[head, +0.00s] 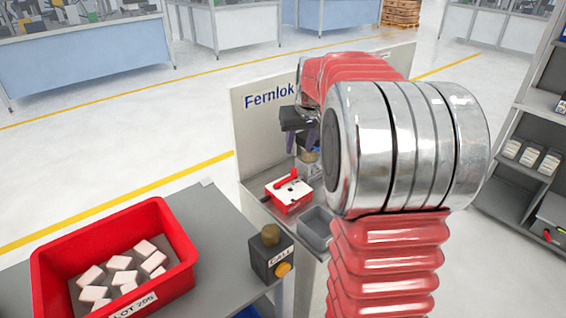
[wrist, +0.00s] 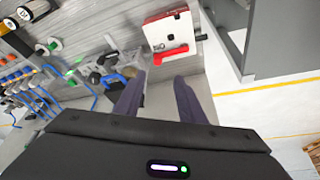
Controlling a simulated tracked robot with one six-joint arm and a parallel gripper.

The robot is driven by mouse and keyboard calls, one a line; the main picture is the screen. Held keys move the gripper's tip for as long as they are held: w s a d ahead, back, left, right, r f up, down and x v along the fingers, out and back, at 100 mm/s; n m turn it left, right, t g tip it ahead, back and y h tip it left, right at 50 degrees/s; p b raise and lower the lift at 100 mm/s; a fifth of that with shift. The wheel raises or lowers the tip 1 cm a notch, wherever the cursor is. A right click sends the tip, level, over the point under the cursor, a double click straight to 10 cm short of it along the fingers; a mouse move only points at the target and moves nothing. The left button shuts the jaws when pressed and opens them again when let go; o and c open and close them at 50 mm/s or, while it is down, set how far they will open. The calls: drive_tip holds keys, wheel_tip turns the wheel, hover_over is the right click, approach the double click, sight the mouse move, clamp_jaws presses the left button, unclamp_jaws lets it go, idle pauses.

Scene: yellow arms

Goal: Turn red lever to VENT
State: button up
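The red lever (head: 287,178) sits on top of a small white box with red sides (head: 290,196) on the grey bench in the head view. In the wrist view the white and red box (wrist: 160,33) is at the top, with a red bar that looks like the lever (wrist: 171,53) along its lower edge. No VENT marking is readable. My gripper (head: 305,140) is above and behind the box in the head view, partly hidden by my arm. In the wrist view its two dark fingers (wrist: 157,90) are apart with nothing between them. They are clear of the lever.
An open grey bin (head: 316,228) stands just right of the box. A white Fernlok panel (head: 260,130) rises behind. A red crate of white blocks (head: 170,235) and a CALL button box (head: 271,262) are on the nearer table. The wrist view shows tools and blue cables (wrist: 50,95) at left.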

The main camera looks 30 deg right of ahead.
sight(294, 170)
drive_tip(key=shift+w+d+f, duration=0.15)
drive_tip(key=shift+w+d, duration=0.1)
drive_tip(key=shift+d, duration=0.2)
drive_tip(key=shift+f, duration=0.1)
drive_tip(key=x, duration=1.3)
drive_tip(key=shift+f, duration=0.25)
clamp_jaws()
idle(0.3)
